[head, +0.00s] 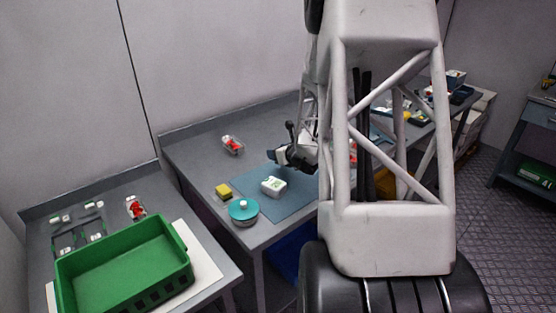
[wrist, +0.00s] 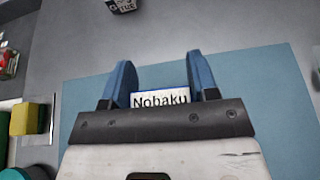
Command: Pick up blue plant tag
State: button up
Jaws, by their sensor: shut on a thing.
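The plant tag (wrist: 160,99) shows in the wrist view as a white label with a blue edge and the word "Nobaku". It sits between the two blue fingers of my gripper (wrist: 164,85), which is shut on it. The lower part of the tag is hidden behind the gripper's dark front edge. In the head view my gripper (head: 284,157) is over the back part of the blue mat (head: 292,203). The tag cannot be made out there, and its height above the mat is hard to tell.
On the table are a white-and-green item (head: 274,186), a teal-lidded jar (head: 243,212), a yellow sponge (head: 223,192) and a berry punnet (head: 232,145). A green crate (head: 160,290) and another punnet (head: 135,207) are on the left table.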

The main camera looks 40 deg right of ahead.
notch_tip(320, 180, up, 5)
jog(key=shift+r, duration=0.2)
jog(key=shift+a, duration=0.1)
dwell(0.8)
